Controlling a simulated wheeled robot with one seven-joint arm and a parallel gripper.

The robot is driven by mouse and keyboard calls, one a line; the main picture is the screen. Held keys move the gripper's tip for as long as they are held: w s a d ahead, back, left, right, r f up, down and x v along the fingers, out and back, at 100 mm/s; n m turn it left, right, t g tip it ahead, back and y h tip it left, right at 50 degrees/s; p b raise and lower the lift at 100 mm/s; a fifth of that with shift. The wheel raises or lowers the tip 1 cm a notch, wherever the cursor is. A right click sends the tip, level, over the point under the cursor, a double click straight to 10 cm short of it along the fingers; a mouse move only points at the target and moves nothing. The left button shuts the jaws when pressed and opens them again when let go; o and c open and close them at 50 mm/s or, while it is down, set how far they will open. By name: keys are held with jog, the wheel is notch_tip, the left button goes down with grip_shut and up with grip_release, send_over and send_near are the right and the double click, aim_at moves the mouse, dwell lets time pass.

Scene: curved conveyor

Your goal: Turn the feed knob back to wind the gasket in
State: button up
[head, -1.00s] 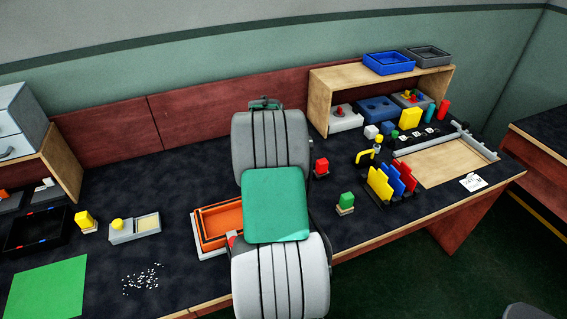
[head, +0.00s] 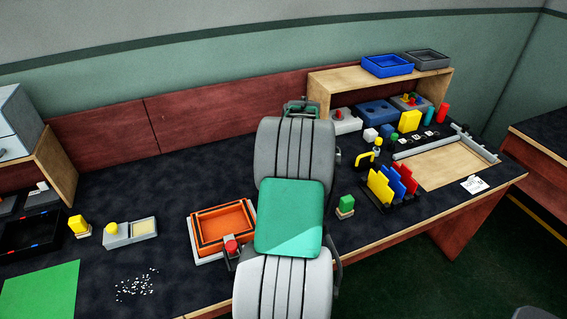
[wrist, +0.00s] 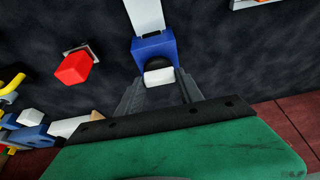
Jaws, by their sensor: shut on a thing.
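In the wrist view, a blue block-shaped housing (wrist: 154,47) stands on the dark bench top, and a pale white strip (wrist: 145,14) runs from it towards the top edge. My gripper (wrist: 159,82) is shut on this knob, one grey finger on each side. The knob's turn angle cannot be read. In the head view my arm hides the housing, the knob and the strip.
A red block (wrist: 74,68) on a small base stands left of the housing. In the head view an orange tray (head: 197,250) lies left of my arm.

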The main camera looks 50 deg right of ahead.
dwell(0.4)
jog(key=o, duration=1.4)
jog(key=shift+r, duration=0.1)
jog(key=v, duration=0.7)
jog(key=shift+s+r, duration=0.15)
jog(key=shift+r, duration=0.1)
